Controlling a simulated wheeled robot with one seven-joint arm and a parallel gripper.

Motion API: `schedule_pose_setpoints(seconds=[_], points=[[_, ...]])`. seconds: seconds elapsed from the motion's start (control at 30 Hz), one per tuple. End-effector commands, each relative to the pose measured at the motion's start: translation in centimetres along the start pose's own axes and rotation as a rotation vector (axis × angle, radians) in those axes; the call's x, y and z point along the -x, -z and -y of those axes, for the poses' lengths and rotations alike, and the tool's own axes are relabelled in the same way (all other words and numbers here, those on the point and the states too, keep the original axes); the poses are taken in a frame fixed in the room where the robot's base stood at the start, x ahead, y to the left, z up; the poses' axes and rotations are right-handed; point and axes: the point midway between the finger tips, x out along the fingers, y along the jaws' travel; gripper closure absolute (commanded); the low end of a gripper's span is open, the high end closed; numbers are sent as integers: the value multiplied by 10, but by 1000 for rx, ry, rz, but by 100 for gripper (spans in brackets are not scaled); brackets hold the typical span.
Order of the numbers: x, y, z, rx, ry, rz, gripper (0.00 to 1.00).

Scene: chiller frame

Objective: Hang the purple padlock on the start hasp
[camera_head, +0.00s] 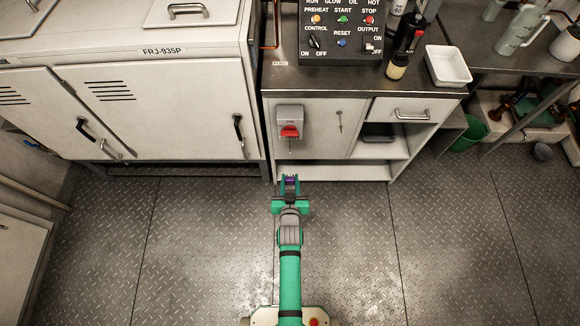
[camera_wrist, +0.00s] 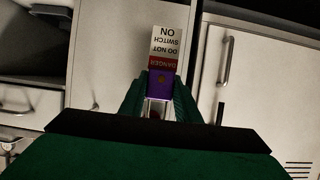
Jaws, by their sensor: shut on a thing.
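The purple padlock (camera_wrist: 159,82) is between the fingers of my gripper (camera_wrist: 158,100) in the wrist view. A red and white tag reading "DANGER DO NOT SWITCH ON" (camera_wrist: 165,48) shows just beyond it. In the head view my gripper (camera_head: 290,181) is shut on the padlock, with a little purple (camera_head: 291,180) showing, in front of the cabinet's lower edge. A grey switch box with a red handle (camera_head: 290,122) is on the cabinet front, beyond my gripper. I cannot make out a start hasp; the control panel above has a START label (camera_head: 343,13).
The control panel (camera_head: 342,52) stands on the worktop. A spray bottle (camera_head: 405,45) and a white tray (camera_head: 447,66) are to its right. The large cabinet (camera_head: 150,110) has handled doors at the left. The metal floor (camera_head: 350,250) around my arm is clear.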

Motion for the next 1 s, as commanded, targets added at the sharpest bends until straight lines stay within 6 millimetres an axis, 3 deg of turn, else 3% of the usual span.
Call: schedule_pose_setpoints(seconds=[0.1,0.3,1.0], points=[[-33,-12,0,0,0,-1,98],[-68,-26,0,1,0,-2,98],[-101,-21,0,0,0,-3,98]])
